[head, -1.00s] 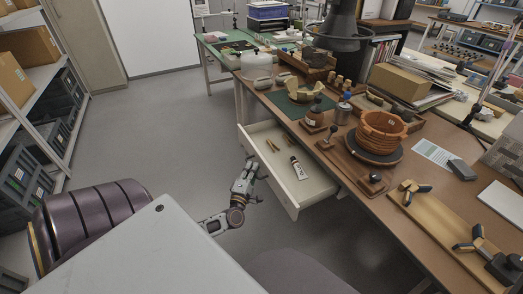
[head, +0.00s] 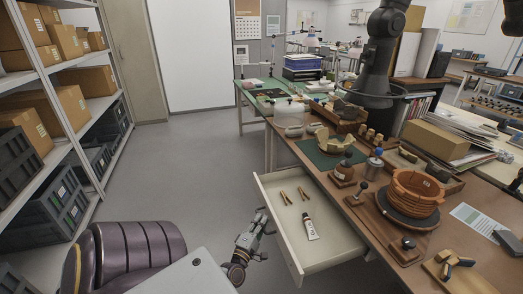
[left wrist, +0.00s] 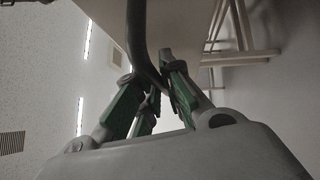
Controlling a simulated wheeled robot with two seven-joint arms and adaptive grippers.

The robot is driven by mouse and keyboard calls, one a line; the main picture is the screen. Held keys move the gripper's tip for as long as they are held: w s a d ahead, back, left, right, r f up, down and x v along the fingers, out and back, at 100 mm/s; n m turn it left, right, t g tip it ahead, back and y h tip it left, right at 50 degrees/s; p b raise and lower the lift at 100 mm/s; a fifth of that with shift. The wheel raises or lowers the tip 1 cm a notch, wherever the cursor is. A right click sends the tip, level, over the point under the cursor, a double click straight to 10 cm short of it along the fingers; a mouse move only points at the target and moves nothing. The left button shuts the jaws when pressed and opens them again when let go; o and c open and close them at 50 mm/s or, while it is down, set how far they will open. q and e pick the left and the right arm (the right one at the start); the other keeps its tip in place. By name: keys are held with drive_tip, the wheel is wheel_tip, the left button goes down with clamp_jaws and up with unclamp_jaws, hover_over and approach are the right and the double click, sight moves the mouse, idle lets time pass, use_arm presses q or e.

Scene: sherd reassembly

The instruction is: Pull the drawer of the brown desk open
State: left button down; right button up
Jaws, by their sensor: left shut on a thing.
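The brown desk (head: 462,232) runs along the right side of the head view. Its pale drawer (head: 335,250) stands open toward the left, with two small wooden tools (head: 295,196) and a white tube (head: 310,228) inside. My left gripper (head: 263,222) is low at the outer side of the drawer front. In the left wrist view, its green-padded fingers (left wrist: 152,88) are shut on the dark curved drawer handle (left wrist: 138,45). The handle is hidden in the head view.
On the desk stand a coiled clay pot (head: 412,190), a green mat (head: 322,157), a cardboard box (head: 434,139) and small tools. Shelves (head: 60,85) line the left wall. The grey floor (head: 190,180) between is clear.

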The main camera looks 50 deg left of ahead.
use_arm(q)
drive_tip(key=c, duration=1.9)
unclamp_jaws()
drive_tip(key=shift+d+f, duration=0.1)
drive_tip(key=shift+f, duration=0.05)
drive_tip(key=shift+o, duration=0.4)
drive_tip(key=shift+s, duration=0.15)
drive_tip(key=v, duration=1.1)
drive_tip(key=shift+s+d, duration=0.2)
drive_tip(key=shift+s, duration=0.15)
drive_tip(key=shift+s, duration=0.1)
